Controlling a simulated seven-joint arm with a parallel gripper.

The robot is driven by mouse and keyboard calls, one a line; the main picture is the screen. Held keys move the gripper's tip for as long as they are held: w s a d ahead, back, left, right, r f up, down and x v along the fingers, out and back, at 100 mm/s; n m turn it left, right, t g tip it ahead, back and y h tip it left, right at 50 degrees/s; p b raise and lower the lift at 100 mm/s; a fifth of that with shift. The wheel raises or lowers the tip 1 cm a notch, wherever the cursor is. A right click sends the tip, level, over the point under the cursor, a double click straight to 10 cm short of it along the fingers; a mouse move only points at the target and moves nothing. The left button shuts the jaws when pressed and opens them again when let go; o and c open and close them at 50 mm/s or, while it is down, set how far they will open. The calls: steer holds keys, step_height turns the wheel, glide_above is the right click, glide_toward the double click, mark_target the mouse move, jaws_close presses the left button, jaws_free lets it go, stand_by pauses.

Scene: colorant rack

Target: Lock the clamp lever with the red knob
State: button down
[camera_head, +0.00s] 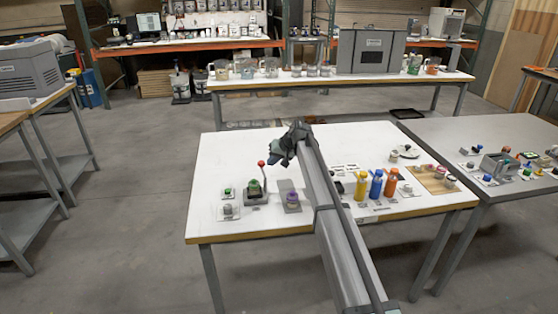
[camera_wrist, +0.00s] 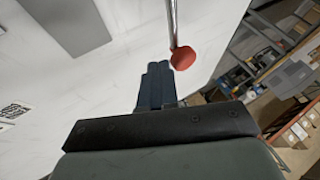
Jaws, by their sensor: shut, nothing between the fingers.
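The clamp lever's red knob (camera_head: 261,163) stands up at the top of its thin rod, above the clamp base (camera_head: 255,196) on the left part of the white table. In the wrist view the red knob (camera_wrist: 183,58) hangs on a shiny metal rod (camera_wrist: 173,22), just right of my fingertips. My gripper (camera_head: 277,160) is beside the knob, to its right in the head view. Its fingers (camera_wrist: 155,85) are shut together with nothing between them. The knob looks close to the fingers but outside them; I cannot tell whether they touch.
Yellow (camera_head: 361,186), blue (camera_head: 376,183) and orange (camera_head: 391,182) bottles stand on the table's right side, beyond my arm. The table's back left area is clear.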

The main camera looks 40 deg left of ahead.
mark_target(259, 163)
steer(key=shift+s+a, duration=0.1)
steer(key=shift+a, duration=0.05)
steer(key=shift+a+n+g, duration=0.3)
steer(key=shift+n+g, duration=0.1)
steer(key=shift+n, duration=0.1)
stand_by(0.3)
steer(key=a+n+g, duration=0.1)
steer(key=n, duration=0.1)
steer(key=s+a+n+g+h, duration=0.1)
steer(key=n, duration=0.1)
steer(key=s+a+n+g, duration=0.1)
steer(key=n, duration=0.1)
steer(key=shift+s+a+n+g+h, duration=0.15)
steer(key=shift+n+g+h, duration=0.15)
steer(key=shift+n+g, duration=0.1)
steer(key=shift+s, duration=0.3)
steer(key=shift+s+a, duration=0.25)
steer(key=shift+s, duration=0.9)
steer(key=shift+s+a, duration=0.25)
steer(key=shift+s, duration=1.05)
